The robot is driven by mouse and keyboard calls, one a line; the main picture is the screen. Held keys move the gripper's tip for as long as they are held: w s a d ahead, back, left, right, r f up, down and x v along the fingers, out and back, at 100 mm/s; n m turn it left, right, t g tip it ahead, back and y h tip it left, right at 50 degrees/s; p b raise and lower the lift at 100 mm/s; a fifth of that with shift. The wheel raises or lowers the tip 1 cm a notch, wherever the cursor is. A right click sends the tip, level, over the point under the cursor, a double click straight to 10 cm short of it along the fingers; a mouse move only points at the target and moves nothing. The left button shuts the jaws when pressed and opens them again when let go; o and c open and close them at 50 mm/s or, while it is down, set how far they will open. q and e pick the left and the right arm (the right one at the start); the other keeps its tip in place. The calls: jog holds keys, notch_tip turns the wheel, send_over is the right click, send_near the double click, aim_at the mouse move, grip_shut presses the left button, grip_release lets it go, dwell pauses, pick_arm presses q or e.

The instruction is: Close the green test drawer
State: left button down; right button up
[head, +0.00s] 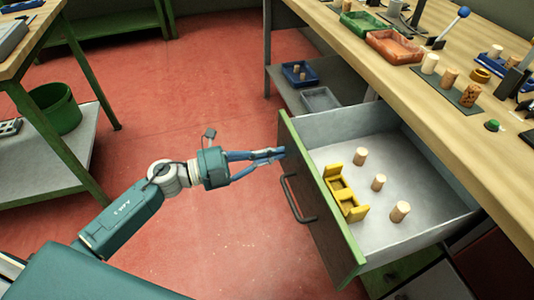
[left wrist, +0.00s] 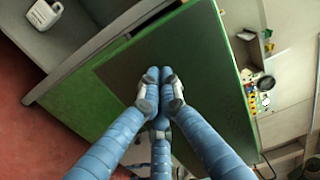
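The green test drawer (head: 318,205) is pulled out from under the workbench, with its green front facing left and a dark bar handle (head: 298,198) on it. Inside are three cork stoppers (head: 378,181) and a yellow holder (head: 345,192). My left gripper (head: 283,152) has its blue fingers drawn together, empty, at the far upper part of the drawer front, away from the handle. In the left wrist view, the fingertips (left wrist: 160,80) meet in front of the green front (left wrist: 75,110); I cannot tell whether they touch it. My right gripper is out of view.
The workbench top (head: 450,115) carries a green tray (head: 366,25), an orange tray (head: 394,46) and several stoppers. Blue and grey bins stand on the shelf below. A green bucket (head: 55,108) is on a cart at left. Red floor (head: 215,80) is clear between.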

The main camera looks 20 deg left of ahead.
aim_at(372, 129)
pick_arm(q)
jog(key=x, duration=0.4)
jog(key=p+x, duration=0.1)
jog(key=x, duration=0.3)
jog(key=shift+w+d+r, duration=0.2)
jog(key=shift+r, duration=0.05)
jog(key=x, duration=0.7)
jog(key=shift+f, duration=0.15)
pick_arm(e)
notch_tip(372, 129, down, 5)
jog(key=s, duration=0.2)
pick_arm(q)
jog(key=x, duration=0.6)
jog(key=shift+w+d+f+b, duration=0.15)
jog(key=shift+b, duration=0.25)
jog(key=b+x, duration=0.1)
jog(key=x, duration=0.4)
jog(key=shift+d, duration=0.15)
jog(key=shift+w+d+b, duration=0.3)
jog(key=shift+w+d, duration=0.1)
jog(key=shift+d, duration=0.05)
jog(key=shift+r, duration=0.25)
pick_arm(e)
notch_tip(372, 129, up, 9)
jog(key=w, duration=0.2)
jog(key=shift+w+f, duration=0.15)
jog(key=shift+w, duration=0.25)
